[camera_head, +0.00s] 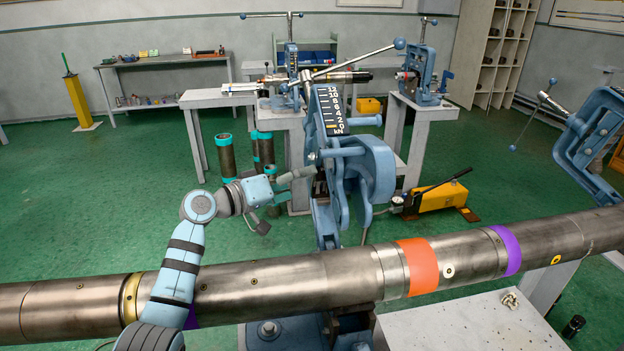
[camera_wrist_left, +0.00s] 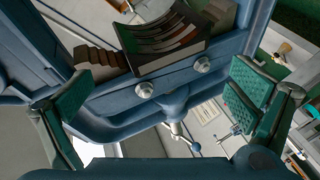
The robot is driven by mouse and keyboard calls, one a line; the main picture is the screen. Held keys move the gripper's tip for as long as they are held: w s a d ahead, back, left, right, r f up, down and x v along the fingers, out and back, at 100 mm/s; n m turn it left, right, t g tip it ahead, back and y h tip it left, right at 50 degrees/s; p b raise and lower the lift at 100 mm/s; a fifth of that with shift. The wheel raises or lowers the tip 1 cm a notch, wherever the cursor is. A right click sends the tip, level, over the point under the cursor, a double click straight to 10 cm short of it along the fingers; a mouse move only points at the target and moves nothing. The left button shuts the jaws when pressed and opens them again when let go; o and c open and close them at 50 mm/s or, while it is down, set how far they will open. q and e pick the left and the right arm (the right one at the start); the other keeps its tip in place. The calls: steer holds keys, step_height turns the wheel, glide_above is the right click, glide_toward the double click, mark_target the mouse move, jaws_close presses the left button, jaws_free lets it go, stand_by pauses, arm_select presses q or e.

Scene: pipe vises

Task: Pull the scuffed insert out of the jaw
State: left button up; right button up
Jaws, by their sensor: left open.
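My left gripper (camera_head: 299,176) reaches toward the blue pipe vise (camera_head: 330,120) in the middle of the head view. In the left wrist view its two green-padded fingers (camera_wrist_left: 165,112) are spread wide and nothing is between the pads. Ahead of them is the vise's blue jaw body (camera_wrist_left: 120,110) with two round bolt heads. A dark, curved, ridged insert (camera_wrist_left: 168,42) sits in the jaw at the top, beyond the fingertips and apart from them. Stepped brownish blocks (camera_wrist_left: 95,58) flank it. I cannot tell scuffs on it. In the head view the insert is hidden. My right gripper is not in view.
A long steel pipe (camera_head: 290,280) with orange and purple bands crosses the foreground beneath my left arm. A yellow pump (camera_head: 438,197) stands on the green floor behind. Another blue vise (camera_head: 592,135) is at the right edge. Open floor lies to the left.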

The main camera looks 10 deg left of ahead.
mark_target(313, 177)
arm_select(q)
steer(key=x, duration=0.5)
steer(key=shift+w+d+f+b, duration=0.15)
steer(key=shift+w+b, duration=0.1)
steer(key=shift+b, duration=0.15)
steer(key=shift+c, duration=0.4)
